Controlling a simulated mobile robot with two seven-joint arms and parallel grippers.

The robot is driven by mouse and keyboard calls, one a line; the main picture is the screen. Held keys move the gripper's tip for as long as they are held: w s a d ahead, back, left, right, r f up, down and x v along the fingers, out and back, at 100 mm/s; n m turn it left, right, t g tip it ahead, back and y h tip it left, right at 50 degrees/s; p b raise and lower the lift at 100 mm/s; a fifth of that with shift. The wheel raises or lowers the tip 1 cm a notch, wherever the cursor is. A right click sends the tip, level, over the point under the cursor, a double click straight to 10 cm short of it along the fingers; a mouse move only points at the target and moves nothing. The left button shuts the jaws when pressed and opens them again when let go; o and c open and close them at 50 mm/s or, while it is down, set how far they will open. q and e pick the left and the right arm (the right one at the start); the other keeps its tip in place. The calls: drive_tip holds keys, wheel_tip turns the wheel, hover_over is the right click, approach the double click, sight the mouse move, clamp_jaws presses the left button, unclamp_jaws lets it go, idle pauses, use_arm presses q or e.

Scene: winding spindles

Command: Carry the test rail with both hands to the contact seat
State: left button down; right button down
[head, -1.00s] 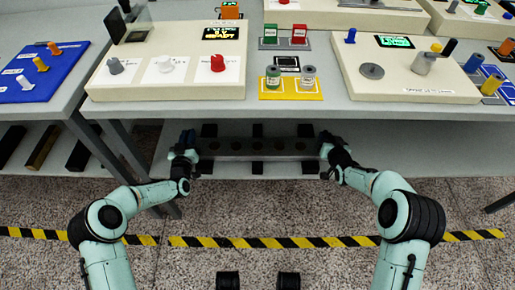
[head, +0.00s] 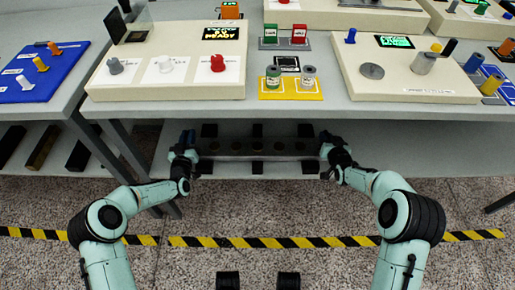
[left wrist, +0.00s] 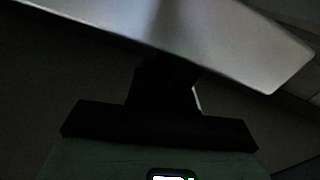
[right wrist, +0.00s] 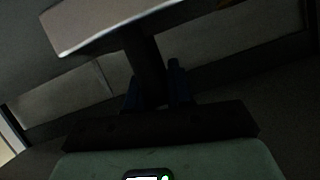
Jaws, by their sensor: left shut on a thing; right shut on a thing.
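The test rail (head: 257,147) is a long grey bar with a row of round dark spots. It lies level across the head view, in front of the lower shelf and below the tabletop edge. My left gripper (head: 190,150) is shut on its left end and my right gripper (head: 328,152) is shut on its right end. The rail's pale surface also shows in the left wrist view (left wrist: 200,35) and in the right wrist view (right wrist: 105,22). The fingertips are mostly hidden in shadow. I cannot tell which fixture is the contact seat.
The table (head: 300,108) overhangs the rail's far side. On it stand a beige console with knobs (head: 165,80), a yellow tray (head: 291,95) with two cylinders, and another beige console (head: 400,85). A lower shelf (head: 400,150) lies behind the rail. A striped floor line (head: 260,242) runs nearer me.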

use_arm(q)
drive_tip(key=shift+d, duration=0.1)
use_arm(e)
drive_tip(key=shift+a, duration=0.1)
idle(0.3)
